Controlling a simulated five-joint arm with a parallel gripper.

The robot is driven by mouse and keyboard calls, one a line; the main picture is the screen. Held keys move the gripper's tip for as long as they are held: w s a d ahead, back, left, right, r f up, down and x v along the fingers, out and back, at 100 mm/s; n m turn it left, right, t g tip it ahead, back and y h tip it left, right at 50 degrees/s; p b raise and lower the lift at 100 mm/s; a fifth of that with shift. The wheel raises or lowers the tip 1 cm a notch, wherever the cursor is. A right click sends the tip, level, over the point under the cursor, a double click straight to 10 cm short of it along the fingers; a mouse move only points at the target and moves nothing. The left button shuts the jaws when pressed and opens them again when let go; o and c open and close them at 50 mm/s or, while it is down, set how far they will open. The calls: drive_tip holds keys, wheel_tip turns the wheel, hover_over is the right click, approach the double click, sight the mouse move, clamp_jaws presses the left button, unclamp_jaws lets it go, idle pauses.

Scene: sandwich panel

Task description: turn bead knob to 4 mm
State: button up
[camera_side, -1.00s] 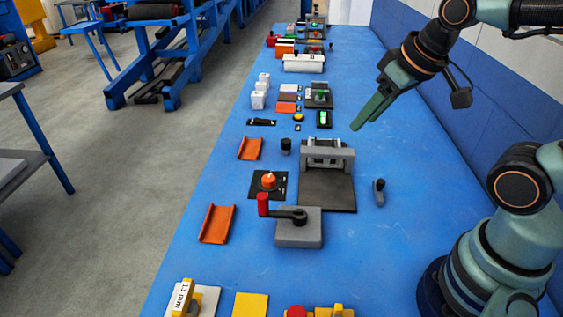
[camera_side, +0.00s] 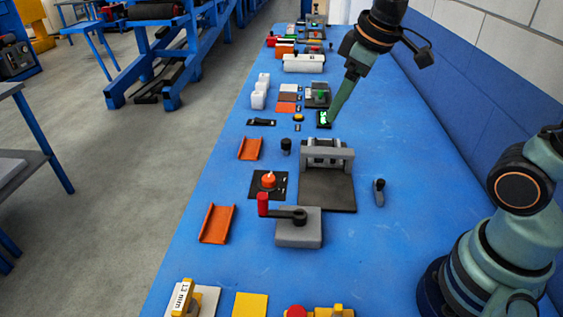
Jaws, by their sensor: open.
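An orange knob (camera_side: 268,180) with a pale mark on top sits on a black square plate (camera_side: 282,190) on the blue bench. It is the most dial-like knob in view, but no scale or label on it is readable, so I cannot tell its setting or confirm that it is the bead knob. My gripper (camera_side: 331,121) is open and points down, farther back and to the right of this knob, well apart from it. Its fingers overlap in this view. Its tips appear beside a small black box with a green display (camera_side: 323,117); I cannot tell whether they touch it.
A grey fixture (camera_side: 328,155) with a dark base stands right of the knob. A grey block (camera_side: 298,232) with a red-handled crank is in front. Orange trays (camera_side: 217,224) and a short black knob (camera_side: 286,145) stand nearby. Clear blue bench (camera_side: 400,160) lies to the right.

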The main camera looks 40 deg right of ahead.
drive_tip(key=w+a+f+n+g, duration=0.2)
drive_tip(key=w+a+f+n, duration=0.15)
drive_tip(key=w+n, duration=0.5)
drive_tip(key=n+g, duration=0.2)
drive_tip(key=n, duration=0.3)
hover_over(269, 178)
wheel_tip(269, 178, down, 10)
drive_tip(key=f, duration=0.1)
wheel_tip(269, 178, down, 11)
drive_tip(key=shift+r, duration=0.1)
clamp_jaws()
